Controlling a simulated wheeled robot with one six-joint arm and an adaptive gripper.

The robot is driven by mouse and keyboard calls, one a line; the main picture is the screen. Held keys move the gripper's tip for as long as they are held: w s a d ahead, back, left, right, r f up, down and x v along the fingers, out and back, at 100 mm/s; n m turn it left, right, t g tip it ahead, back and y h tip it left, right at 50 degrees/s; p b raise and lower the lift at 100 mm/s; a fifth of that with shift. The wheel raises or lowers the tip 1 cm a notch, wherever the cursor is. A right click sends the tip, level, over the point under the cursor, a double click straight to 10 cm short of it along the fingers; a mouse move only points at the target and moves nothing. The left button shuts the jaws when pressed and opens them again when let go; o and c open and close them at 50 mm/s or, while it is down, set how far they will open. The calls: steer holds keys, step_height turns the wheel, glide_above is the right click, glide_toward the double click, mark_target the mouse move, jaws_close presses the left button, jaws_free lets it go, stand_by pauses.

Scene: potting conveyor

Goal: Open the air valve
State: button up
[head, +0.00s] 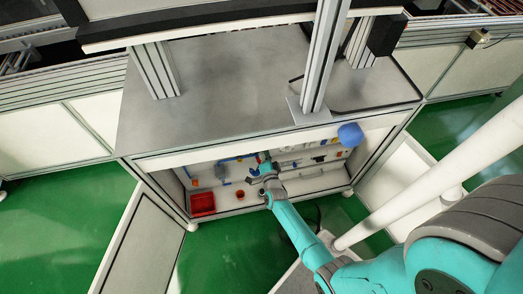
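My gripper (256,174) is small and dark in the head view. It reaches into the open cabinet under the grey worktop, close to the back panel. I cannot tell whether its fingers are open or shut, or whether they touch anything. Blue air tubing and fittings (221,172) are on the panel just left of my gripper.
A red bin (202,204) stands at the cabinet's lower left, and a small orange cup (240,195) is near it. A blue rounded object (350,134) sits at the cabinet's upper right edge. Open doors (135,236) stand on both sides.

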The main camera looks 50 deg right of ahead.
steer(key=m, duration=0.3)
steer(key=d+m, duration=0.1)
steer(key=m, duration=0.1)
steer(key=shift+s, duration=0.35)
stand_by(0.4)
steer(key=o, duration=1.1)
steer(key=shift+f, duration=0.1)
steer(key=shift+o, duration=0.2)
steer(key=shift+s, duration=0.1)
steer(key=v, duration=1.1)
steer(key=shift+s+a, duration=0.25)
steer(key=shift+a, duration=0.05)
